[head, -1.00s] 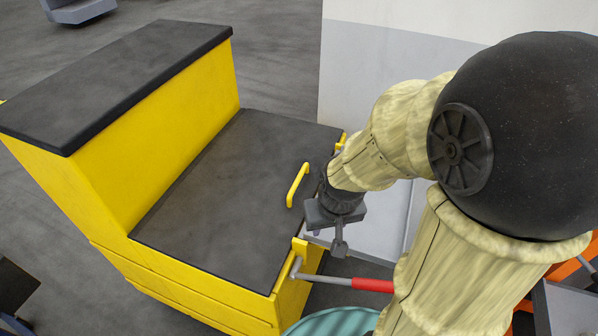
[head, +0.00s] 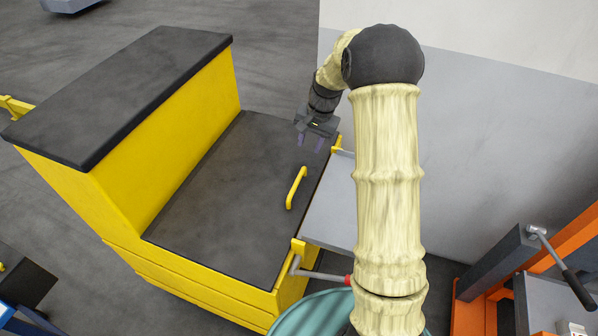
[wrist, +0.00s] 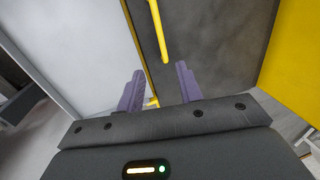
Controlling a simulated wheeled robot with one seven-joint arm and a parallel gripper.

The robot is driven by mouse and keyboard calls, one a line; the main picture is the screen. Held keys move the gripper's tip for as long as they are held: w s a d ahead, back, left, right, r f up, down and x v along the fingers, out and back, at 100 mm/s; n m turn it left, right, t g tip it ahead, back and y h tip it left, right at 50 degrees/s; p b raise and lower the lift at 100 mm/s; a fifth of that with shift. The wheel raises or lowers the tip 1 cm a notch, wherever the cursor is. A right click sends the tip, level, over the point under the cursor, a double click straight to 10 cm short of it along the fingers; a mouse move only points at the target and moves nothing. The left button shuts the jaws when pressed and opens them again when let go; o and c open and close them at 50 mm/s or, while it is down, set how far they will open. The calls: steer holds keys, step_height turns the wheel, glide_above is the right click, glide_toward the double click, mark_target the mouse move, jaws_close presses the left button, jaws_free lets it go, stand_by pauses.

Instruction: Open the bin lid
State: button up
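The yellow bin (head: 200,285) stands left of centre in the head view. Its dark flat lid (head: 215,205) lies shut, with a yellow bar handle (head: 296,188) near the right edge. The handle also shows at the top of the wrist view (wrist: 159,30). My gripper (head: 311,142) is above the far right corner of the lid, beyond the handle and apart from it. In the wrist view my gripper (wrist: 160,88) has two purple fingers spread apart with nothing between them.
A raised yellow box with a black top (head: 120,85) borders the lid on the left. A grey wall (head: 480,160) stands behind my arm. A teal round container (head: 310,315) is at the near side, and an orange frame (head: 540,255) is at right.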

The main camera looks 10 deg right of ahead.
mark_target(298, 181)
stand_by(0.3)
steer(key=a+f+p, duration=0.1)
steer(key=f, duration=0.4)
steer(key=w+a+f+p, duration=0.1)
steer(key=f+p, duration=0.1)
steer(key=f, duration=0.4)
steer(key=w+a+f+p, duration=0.1)
steer(key=f, duration=0.5)
steer(key=shift+p, duration=0.35)
jaws_close()
